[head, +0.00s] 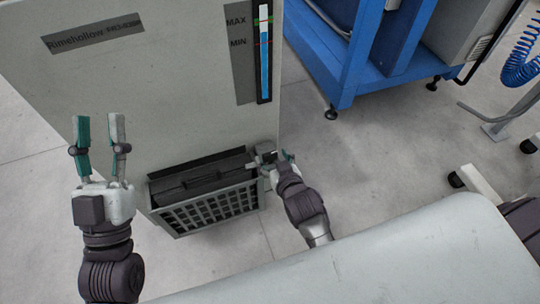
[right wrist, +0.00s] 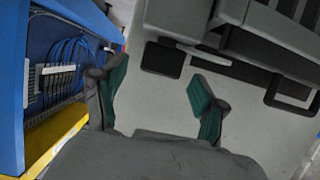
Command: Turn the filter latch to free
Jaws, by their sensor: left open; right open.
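The filter compartment sits at the bottom of a tall grey cabinet (head: 150,90) in the head view. A dark filter block (head: 200,182) shows in it, behind a grey grille (head: 212,208). A small grey latch-like part (head: 265,158) is at the compartment's right edge, partly hidden by my right gripper. My right gripper (head: 283,157) is beside it; contact cannot be told. In the right wrist view its green-padded fingers (right wrist: 157,84) are apart with nothing between them. My left gripper (head: 98,120) is open and empty in front of the cabinet's left part.
A level gauge (head: 264,55) with MAX and MIN marks is on the cabinet. A blue wheeled frame (head: 345,75) stands behind to the right. A pale rounded surface (head: 420,260) fills the lower right. Grey floor (head: 370,155) between them is clear.

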